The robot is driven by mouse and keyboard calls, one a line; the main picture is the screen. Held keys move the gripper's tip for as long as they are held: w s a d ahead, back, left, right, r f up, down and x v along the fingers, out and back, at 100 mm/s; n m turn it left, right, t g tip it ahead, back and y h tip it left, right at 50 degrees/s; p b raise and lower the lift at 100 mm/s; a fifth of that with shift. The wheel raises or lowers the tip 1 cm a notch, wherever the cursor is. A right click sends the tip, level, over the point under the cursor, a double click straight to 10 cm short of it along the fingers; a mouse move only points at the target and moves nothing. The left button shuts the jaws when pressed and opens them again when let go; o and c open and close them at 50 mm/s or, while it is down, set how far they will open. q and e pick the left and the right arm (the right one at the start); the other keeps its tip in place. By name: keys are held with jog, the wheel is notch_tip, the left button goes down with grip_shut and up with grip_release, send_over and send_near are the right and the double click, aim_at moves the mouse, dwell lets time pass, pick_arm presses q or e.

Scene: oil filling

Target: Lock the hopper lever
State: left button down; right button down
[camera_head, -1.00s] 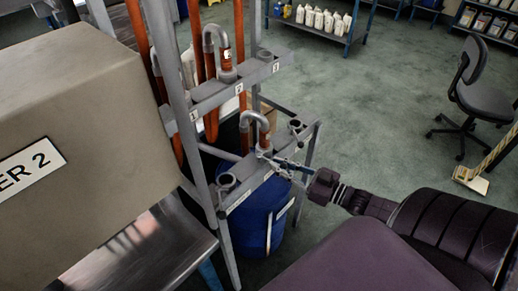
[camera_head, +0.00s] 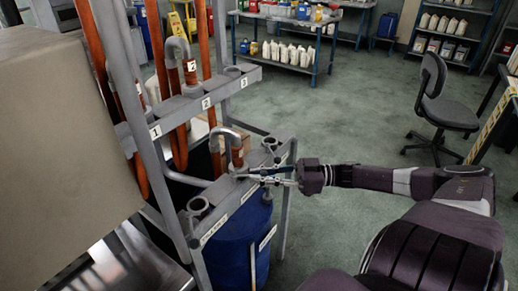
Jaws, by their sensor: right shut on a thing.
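I cannot make out a hopper lever in the head view. A large beige housing (camera_head: 60,130) fills the left side; whether it is the hopper is unclear. My right gripper (camera_head: 250,175) reaches in from the right to the lower bar of a grey rack (camera_head: 226,208). Its fingers are shut at the foot of a hooked grey pipe (camera_head: 228,134) with an orange lower part, which stands upright in the bar's middle socket. The exact contact is too small to see. My left gripper is not in view.
The upper rack bar (camera_head: 192,102) is numbered 1 to 3 and holds another hooked pipe (camera_head: 180,48). A blue drum (camera_head: 240,243) stands under the lower bar. An office chair (camera_head: 440,100) is at right. Shelves with bottles (camera_head: 290,55) stand behind. The green floor between is open.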

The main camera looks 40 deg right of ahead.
dwell(0.3)
jog(key=c, duration=1.8)
grip_release()
jog(key=shift+c, duration=0.2)
jog(key=v, duration=1.2)
jog(key=shift+w+d, duration=0.1)
